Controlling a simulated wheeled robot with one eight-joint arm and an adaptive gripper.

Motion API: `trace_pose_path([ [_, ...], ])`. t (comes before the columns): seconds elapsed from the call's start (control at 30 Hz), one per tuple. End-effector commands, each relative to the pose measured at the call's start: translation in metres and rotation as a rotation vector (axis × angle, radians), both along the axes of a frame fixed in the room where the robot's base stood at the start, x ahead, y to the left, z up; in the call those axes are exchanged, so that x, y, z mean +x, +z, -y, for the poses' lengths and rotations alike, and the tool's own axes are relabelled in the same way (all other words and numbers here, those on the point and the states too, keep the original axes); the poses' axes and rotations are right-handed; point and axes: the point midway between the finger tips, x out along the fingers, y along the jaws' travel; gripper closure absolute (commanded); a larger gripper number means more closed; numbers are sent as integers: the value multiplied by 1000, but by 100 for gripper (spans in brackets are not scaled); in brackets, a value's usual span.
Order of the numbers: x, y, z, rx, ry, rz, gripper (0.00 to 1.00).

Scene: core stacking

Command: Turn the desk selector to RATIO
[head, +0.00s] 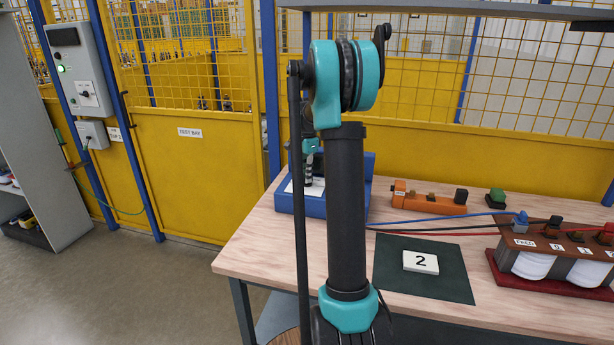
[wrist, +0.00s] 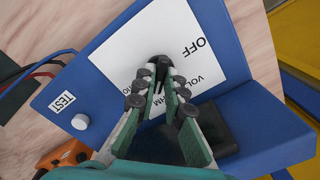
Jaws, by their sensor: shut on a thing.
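The blue desk instrument (wrist: 95,45) fills the wrist view, with a white dial plate (wrist: 125,45) on its face. OFF reads clearly there, upside down; other lettering is partly covered by my fingers. The dark selector knob (wrist: 160,61) sits between my fingertips. My gripper (wrist: 158,75) is shut on it, and the fingers hide most of it, so I cannot tell which mark it points to. In the head view the instrument (head: 284,203) stands at the table's back left, with my gripper (head: 313,165) over it, partly behind my arm.
An orange block device (head: 430,201) and a green-topped block (head: 496,197) lie right of the instrument. A dark mat (head: 455,283) holds a tile marked 2 (head: 421,262). A brown terminal unit (head: 560,245) with cables (head: 440,222) stands at right. A shelf (head: 450,10) hangs above.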

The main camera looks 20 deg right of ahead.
Motion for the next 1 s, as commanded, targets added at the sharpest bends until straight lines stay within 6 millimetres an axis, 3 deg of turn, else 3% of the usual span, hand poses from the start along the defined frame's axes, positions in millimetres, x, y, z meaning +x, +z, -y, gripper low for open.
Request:
trace_pose_path([
  [0.6, 1, 0, 0, -1, -547, 2, 100],
  [1.0, 1, 0, 0, 0, -729, 2, 100],
])
